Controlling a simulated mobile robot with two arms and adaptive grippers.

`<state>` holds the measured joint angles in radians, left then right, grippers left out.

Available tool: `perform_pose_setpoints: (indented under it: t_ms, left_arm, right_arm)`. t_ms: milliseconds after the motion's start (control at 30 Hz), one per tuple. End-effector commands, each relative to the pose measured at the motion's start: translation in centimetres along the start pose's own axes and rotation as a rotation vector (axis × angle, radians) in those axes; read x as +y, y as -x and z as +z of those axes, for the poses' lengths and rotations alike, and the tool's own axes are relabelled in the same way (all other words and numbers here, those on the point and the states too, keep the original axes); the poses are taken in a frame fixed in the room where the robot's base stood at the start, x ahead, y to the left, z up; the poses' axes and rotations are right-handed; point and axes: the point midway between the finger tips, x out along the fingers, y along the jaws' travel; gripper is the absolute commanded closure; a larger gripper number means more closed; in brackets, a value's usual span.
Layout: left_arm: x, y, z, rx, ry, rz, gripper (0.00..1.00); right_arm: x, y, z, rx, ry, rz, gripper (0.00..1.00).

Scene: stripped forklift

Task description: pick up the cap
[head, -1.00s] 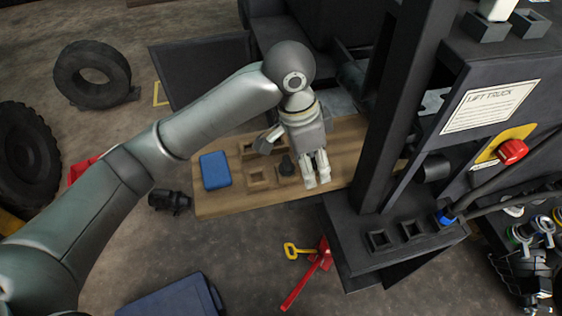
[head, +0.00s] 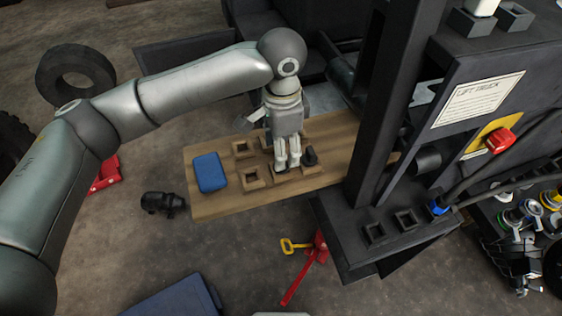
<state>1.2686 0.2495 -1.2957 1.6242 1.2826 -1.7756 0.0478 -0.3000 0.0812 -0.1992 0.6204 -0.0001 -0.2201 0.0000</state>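A small dark knob-like piece (head: 310,156), which may be the cap, stands in a square wooden holder at the right of the wooden board. My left gripper (head: 288,165) points down over the middle front holder, just left of this piece. Its two pale fingertips are low, close to the board, with a narrow gap between them. The fingers hide most of that holder, so I cannot tell if anything is between them. My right gripper is out of view.
The wooden board (head: 220,205) has empty square holders and a blue box (head: 210,172) at its left. The dark forklift mast (head: 382,110) rises close on the right. A red-handled tool (head: 303,275) and a black part (head: 164,203) lie on the floor.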

Motion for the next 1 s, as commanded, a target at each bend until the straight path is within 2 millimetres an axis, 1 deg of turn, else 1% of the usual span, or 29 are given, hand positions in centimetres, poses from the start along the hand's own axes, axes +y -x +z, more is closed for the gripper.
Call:
perform_pose_setpoints:
  t_ms: [33, 100, 233, 333, 533, 867, 1000]
  left_arm:
    - [0.0, -0.6, 0.2, -0.005, 0.001, 0.003, 0.48]
    - [0.0, -1.8, 0.3, -0.005, 0.002, 0.003, 0.48]
    - [0.0, -3.5, 0.2, -0.002, 0.000, 0.002, 0.48]
    - [0.0, -4.0, 0.2, -0.001, -0.001, 0.000, 0.48]
    - [0.0, -4.1, 0.2, -0.001, -0.001, 0.000, 0.48]
    - [0.0, -4.1, 0.2, -0.001, -0.001, 0.000, 0.91]
    - [0.0, -4.1, 0.2, -0.001, -0.001, 0.000, 0.92]
  right_arm:
    - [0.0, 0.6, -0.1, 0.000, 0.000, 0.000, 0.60]
    - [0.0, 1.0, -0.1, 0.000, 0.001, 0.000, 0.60]
    - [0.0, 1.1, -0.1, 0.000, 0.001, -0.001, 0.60]
    - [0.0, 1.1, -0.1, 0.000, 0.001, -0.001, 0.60]
    - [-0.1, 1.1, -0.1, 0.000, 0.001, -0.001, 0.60]
    - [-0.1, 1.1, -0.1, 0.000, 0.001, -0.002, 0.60]
    - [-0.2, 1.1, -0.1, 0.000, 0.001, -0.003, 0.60]
